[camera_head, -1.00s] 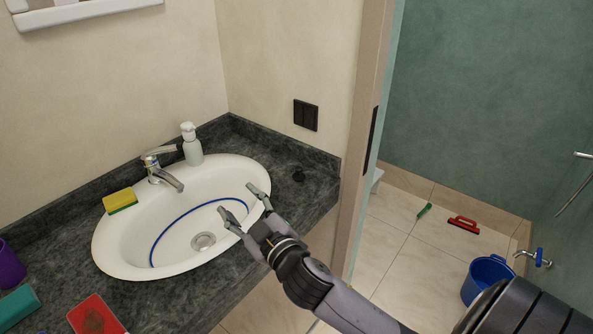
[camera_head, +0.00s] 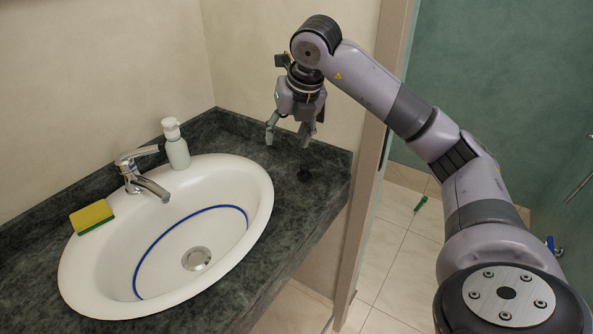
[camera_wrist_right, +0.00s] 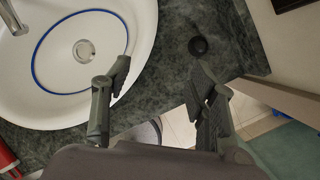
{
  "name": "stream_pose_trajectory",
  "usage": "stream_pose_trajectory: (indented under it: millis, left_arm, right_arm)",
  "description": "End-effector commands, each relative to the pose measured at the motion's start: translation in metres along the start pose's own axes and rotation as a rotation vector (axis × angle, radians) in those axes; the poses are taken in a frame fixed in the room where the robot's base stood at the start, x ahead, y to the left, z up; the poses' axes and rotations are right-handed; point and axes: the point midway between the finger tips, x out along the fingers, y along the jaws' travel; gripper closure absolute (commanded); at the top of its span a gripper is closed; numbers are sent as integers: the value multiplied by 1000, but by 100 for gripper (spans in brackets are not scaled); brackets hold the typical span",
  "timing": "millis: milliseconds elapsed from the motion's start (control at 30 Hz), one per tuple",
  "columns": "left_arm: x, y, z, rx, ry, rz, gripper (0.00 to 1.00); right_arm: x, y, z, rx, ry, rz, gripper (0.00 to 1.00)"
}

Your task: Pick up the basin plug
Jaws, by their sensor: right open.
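The basin plug (camera_head: 304,174) is a small round black piece on the dark stone counter, to the right of the white basin. It also shows in the right wrist view (camera_wrist_right: 198,46), beyond the fingertips. My right gripper (camera_head: 287,139) is open and empty, pointing down above the counter's back right part. In the right wrist view its two fingers (camera_wrist_right: 158,75) are spread apart, with the plug ahead of the right finger and no contact seen. My left gripper is not in view.
The basin (camera_head: 255,190) has a blue line inside and a metal drain (camera_head: 196,258). A tap (camera_head: 140,175), a soap bottle (camera_head: 176,148) and a sponge (camera_head: 92,217) stand around its back and left. The wall and door frame (camera_head: 385,100) are close to the right.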

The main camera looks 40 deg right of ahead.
Motion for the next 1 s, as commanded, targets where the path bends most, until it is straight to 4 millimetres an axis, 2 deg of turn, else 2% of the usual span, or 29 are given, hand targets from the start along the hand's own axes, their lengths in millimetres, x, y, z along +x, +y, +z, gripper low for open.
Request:
stream_pose_trajectory:
  millis: [33,100,200,333,700,800,1000]
  left_arm:
    - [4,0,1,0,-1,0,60]
    - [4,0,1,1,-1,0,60]
    - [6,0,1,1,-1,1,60]
    - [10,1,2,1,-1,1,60]
    - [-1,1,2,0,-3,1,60]
    - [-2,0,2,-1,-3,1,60]
    - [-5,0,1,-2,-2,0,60]
  right_arm:
    - [-8,-21,5,43,-14,-66,47]
    - [-17,-42,8,89,-23,-134,47]
    - [-19,-56,9,123,-25,-180,47]
    - [2,-63,8,127,-21,-190,47]
    - [76,-75,10,124,-22,-187,47]
    - [88,-76,10,123,-23,-184,47]
    - [100,-77,9,122,-24,-184,47]
